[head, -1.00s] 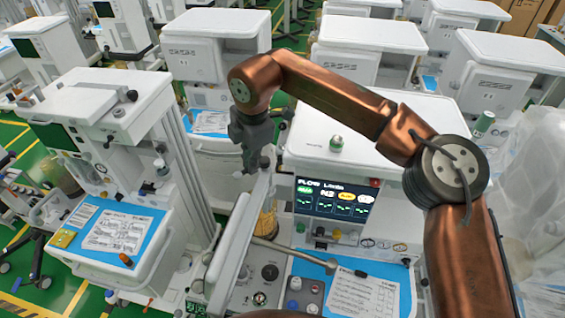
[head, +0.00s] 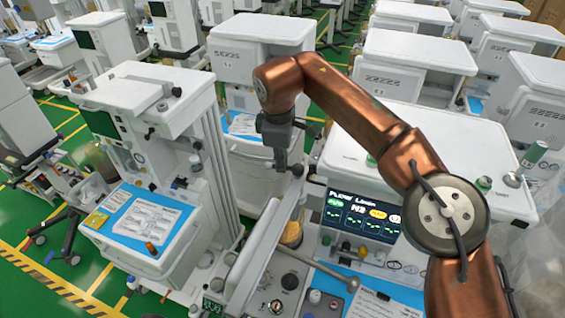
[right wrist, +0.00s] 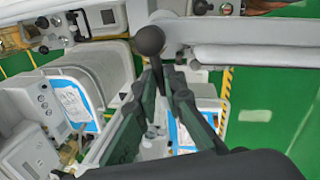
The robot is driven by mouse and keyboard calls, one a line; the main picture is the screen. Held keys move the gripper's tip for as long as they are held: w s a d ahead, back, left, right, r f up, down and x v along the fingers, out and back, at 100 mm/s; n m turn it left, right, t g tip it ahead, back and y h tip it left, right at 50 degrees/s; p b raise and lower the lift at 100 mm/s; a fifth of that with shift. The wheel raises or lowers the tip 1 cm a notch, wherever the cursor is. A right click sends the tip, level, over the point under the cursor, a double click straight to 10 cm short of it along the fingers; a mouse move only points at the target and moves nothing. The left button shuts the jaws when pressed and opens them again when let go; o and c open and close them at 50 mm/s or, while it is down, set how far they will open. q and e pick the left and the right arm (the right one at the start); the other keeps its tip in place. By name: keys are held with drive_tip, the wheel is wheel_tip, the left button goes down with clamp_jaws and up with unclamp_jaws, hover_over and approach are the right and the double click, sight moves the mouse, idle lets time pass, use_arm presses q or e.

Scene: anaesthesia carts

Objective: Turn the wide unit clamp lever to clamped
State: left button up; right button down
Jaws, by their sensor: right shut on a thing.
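The wide unit clamp lever ends in a black ball knob (right wrist: 150,41), with a thin shaft below it between my fingers in the right wrist view. In the head view the knob (head: 297,170) shows beside the fingertips, at the upper end of a long pale rail on the wide unit (head: 385,135). My right gripper (head: 281,163) points down there. In the right wrist view my right gripper (right wrist: 161,78) has its dark green fingers around the shaft, shut on it. The lever's base and any position marks are hidden or too small to read. My left gripper is out of view.
The wide unit has a lit flow display (head: 362,214) and a grey jointed arm (head: 318,268) in front. A narrower cart (head: 145,95) with a blue-lined tray (head: 145,222) stands to the left. More carts crowd behind. Green floor shows at the lower left.

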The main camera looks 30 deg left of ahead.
drive_tip(key=shift+a, duration=0.1)
idle(0.3)
drive_tip(key=c, duration=2)
unclamp_jaws()
drive_tip(key=shift+a, duration=0.15)
drive_tip(key=r, duration=0.4)
drive_tip(key=s+r, duration=0.1)
drive_tip(key=r, duration=0.3)
drive_tip(key=s+d+r, duration=0.1)
drive_tip(key=r, duration=0.2)
drive_tip(key=shift+s+r, duration=0.15)
drive_tip(key=shift+r, duration=0.25)
